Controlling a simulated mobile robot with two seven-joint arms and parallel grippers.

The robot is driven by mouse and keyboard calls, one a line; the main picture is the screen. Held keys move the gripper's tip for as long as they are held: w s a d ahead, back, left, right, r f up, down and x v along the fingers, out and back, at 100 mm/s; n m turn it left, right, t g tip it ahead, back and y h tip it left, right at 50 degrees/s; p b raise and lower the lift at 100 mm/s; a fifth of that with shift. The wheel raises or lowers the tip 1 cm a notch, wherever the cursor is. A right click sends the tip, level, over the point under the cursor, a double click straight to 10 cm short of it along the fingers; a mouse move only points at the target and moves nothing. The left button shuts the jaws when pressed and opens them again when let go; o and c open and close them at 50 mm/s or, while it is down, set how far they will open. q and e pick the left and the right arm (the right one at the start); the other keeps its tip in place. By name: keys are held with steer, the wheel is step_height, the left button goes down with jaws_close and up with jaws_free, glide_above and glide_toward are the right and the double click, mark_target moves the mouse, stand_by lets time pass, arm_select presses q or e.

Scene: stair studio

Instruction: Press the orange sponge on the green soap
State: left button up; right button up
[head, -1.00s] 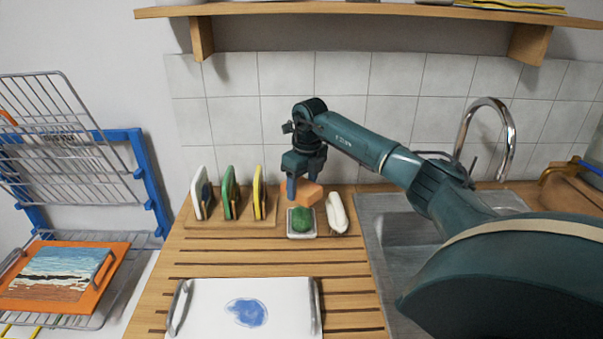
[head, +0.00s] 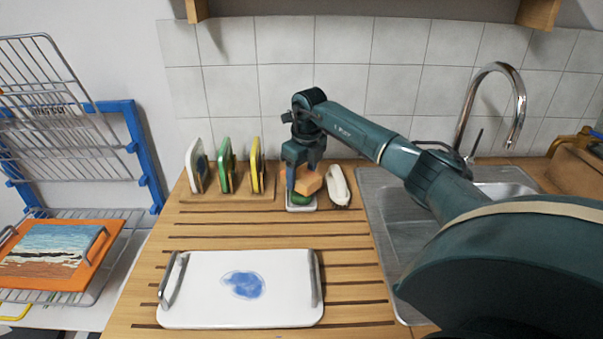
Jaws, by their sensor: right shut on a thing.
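My right gripper (head: 305,172) points down at the back of the wooden counter and is shut on the orange sponge (head: 308,182). The sponge is tilted and sits directly over the green soap (head: 302,198). It looks to touch the soap's top, though the gripper hides part of the contact. The soap lies in a small white dish (head: 302,208). My left gripper is not in view.
A white brush (head: 338,186) lies just right of the dish. A rack with several upright coloured boards (head: 225,170) stands left. A white tray (head: 200,300) with a blue stain and metal handles lies in front. The sink (head: 385,240) and tap (head: 490,95) are right.

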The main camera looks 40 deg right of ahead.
mark_target(301, 174)
stand_by(0.4)
steer(key=shift+f, duration=0.1)
stand_by(0.3)
steer(key=shift+f, duration=0.35)
steer(key=shift+s+f, duration=0.1)
stand_by(1.5)
step_height(301, 174, up, 7)
steer(key=p, duration=0.5)
steer(key=shift+p, duration=0.4)
stand_by(0.6)
